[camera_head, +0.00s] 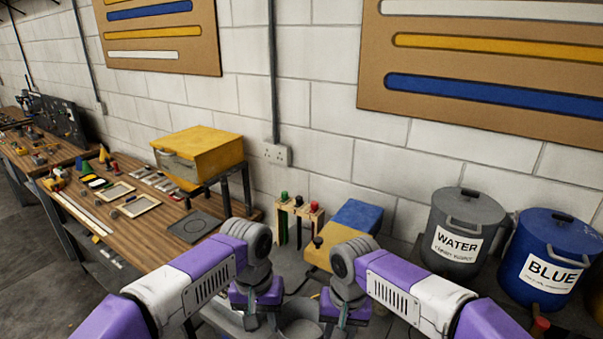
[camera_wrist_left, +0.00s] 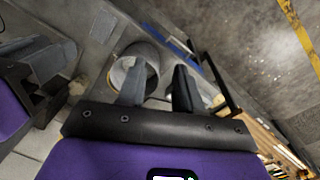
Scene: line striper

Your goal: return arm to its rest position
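My left arm comes in from the left in the head view, and its gripper (camera_head: 268,318) points down at the lower middle. In the left wrist view the two fingers of this gripper (camera_wrist_left: 158,88) stand apart with nothing between them. A round grey container (camera_wrist_left: 138,55) lies beyond the fingertips. My right arm comes in from the right, and its gripper (camera_head: 342,322) hangs close beside the left one. The fingertips of the right gripper are not clear enough to tell their opening.
A wooden bench (camera_head: 135,220) with trays and small tools runs along the left, with a yellow box (camera_head: 205,150) on a stand. A rack with coloured knobs (camera_head: 298,212) and a blue-and-yellow box (camera_head: 357,222) stand ahead. A grey WATER bin (camera_head: 465,215) and a BLUE bin (camera_head: 552,240) stand right.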

